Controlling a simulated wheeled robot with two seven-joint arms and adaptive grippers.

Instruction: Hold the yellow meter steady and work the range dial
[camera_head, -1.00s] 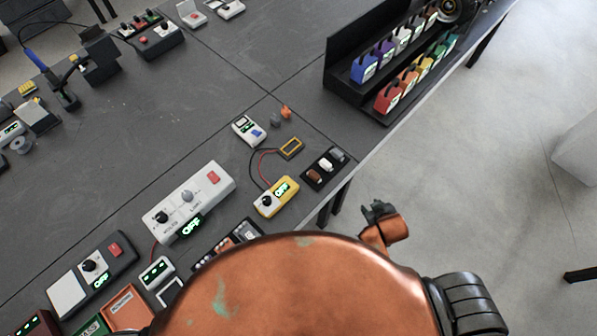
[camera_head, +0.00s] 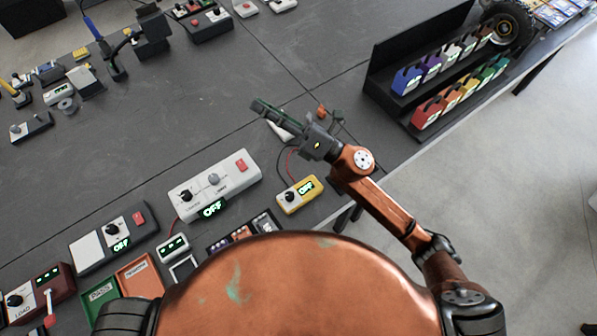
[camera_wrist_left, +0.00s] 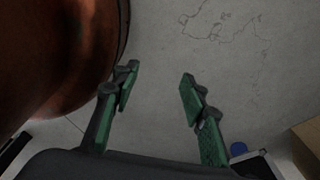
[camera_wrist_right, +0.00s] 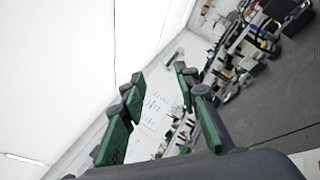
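The yellow meter (camera_head: 299,195) lies on the grey table near its front edge in the head view. It has a black range dial (camera_head: 290,196) on its left part and a green display reading OFF on its right part. Red and black leads run from its far side. My right gripper (camera_head: 262,108) is above the table, beyond the meter and apart from it; the right wrist view shows its fingers (camera_wrist_right: 155,95) spread with nothing between them. My left gripper (camera_wrist_left: 157,85) is open and empty over the floor in the left wrist view; it is out of the head view.
A white power unit (camera_head: 214,187) stands just left of the meter. A black rack of coloured blocks (camera_head: 430,85) stands at the right. My right forearm crosses the front edge right of the meter. The middle of the table (camera_head: 190,110) is clear.

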